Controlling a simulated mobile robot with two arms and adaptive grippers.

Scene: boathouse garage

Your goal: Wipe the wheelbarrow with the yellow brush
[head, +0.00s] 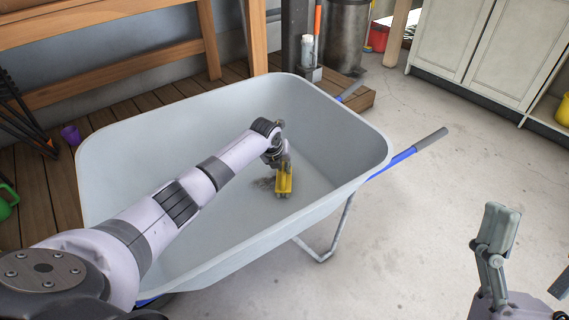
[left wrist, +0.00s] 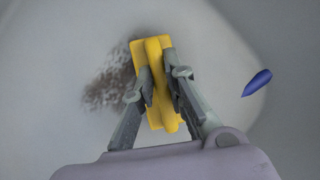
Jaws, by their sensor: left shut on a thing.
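The grey wheelbarrow (head: 320,120) with blue handles stands in the middle of the head view. My left arm reaches into its tray. My left gripper (head: 281,168) is shut on the yellow brush (head: 284,182), low at the tray's floor; I cannot tell for certain whether the brush touches it. A dark dirt smudge (head: 264,184) lies just left of the brush. In the left wrist view the brush (left wrist: 153,85) sits between both fingers, beside and partly over the smudge (left wrist: 112,85). My right gripper (head: 497,240) is at the lower right, apart from the wheelbarrow; its jaw opening is unclear.
A wooden deck (head: 45,180) with a bench lies behind and left. A metal bin (head: 347,35) and a red bucket (head: 378,37) stand at the back. White cabinets (head: 480,50) are at the right. The concrete floor (head: 440,180) right of the wheelbarrow is clear.

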